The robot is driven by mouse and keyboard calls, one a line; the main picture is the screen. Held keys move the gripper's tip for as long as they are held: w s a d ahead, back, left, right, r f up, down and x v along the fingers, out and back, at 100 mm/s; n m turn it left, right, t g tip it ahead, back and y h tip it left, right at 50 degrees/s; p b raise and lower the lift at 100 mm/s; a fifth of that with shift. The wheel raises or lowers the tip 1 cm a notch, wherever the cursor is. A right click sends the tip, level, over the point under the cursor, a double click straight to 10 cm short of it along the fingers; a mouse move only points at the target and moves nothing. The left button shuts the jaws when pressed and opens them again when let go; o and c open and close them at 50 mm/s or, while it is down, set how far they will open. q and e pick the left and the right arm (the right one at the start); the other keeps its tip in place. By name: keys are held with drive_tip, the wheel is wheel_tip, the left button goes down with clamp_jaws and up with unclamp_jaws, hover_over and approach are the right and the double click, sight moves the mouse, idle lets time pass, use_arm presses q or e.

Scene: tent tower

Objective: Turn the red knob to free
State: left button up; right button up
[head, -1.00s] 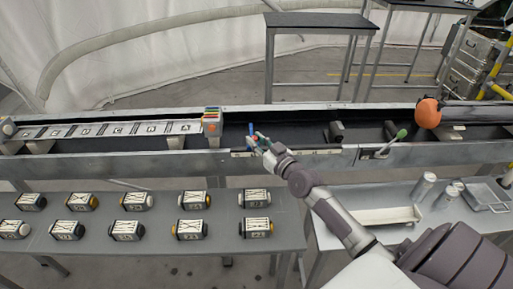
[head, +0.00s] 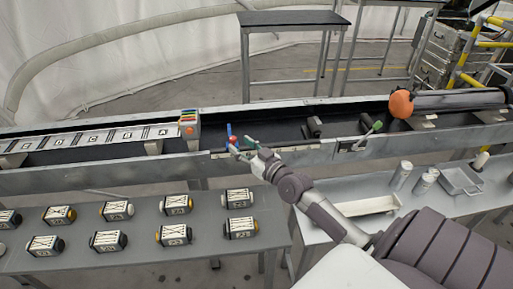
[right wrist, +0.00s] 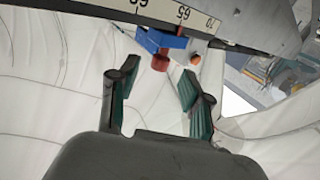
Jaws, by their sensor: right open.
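The red knob (right wrist: 160,62) sticks out from a blue block (right wrist: 163,40) on a numbered scale rail (right wrist: 180,12), at the top of the right wrist view. In the head view the blue block (head: 229,130) with red on it shows as a small spot at the trough's front wall, left of centre. My right gripper (right wrist: 155,84) is open and empty, its green-padded fingers apart. The knob lies beyond the fingertips, roughly in line with the gap between them. In the head view the right gripper (head: 244,146) is close to the knob. My left gripper is not in view.
The long trough (head: 110,172) crosses the head view, with a green-tipped lever (head: 377,126) and an orange ball (head: 401,104) to the right. A table (head: 150,262) with several labelled blocks stands front left. A side bench (head: 450,205) holds cylinders and trays.

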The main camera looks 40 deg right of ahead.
drive_tip(key=s, duration=0.8)
drive_tip(key=shift+s+d, duration=0.25)
drive_tip(key=shift+s, duration=0.05)
